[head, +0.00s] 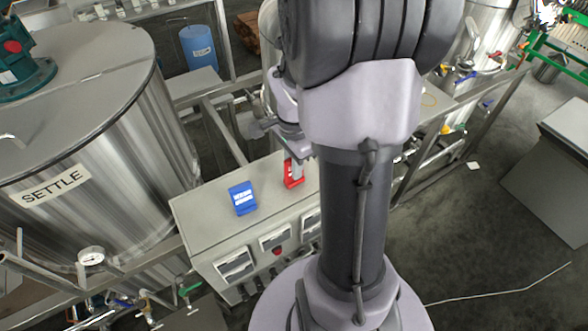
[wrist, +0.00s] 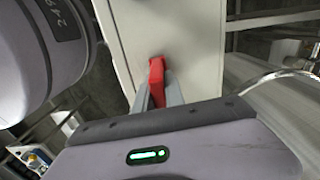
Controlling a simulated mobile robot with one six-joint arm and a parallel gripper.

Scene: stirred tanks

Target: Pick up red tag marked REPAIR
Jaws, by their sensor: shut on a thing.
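The red tag (head: 293,172) is at the top of the grey control box, partly hidden by my gripper and arm in the head view. In the wrist view the red tag (wrist: 157,80) sits between the two fingers, seen nearly edge-on. My gripper (wrist: 158,92) is shut on it; it also shows in the head view (head: 297,170). The REPAIR lettering cannot be read in either view. I cannot tell whether the tag still touches the box top.
A blue tag (head: 243,198) with white lettering lies on the grey control box (head: 200,207), left of the red tag. A steel tank marked SETTLE (head: 110,130) stands to the left. Metal frame rails (head: 222,135) run behind the box. Open floor lies to the right.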

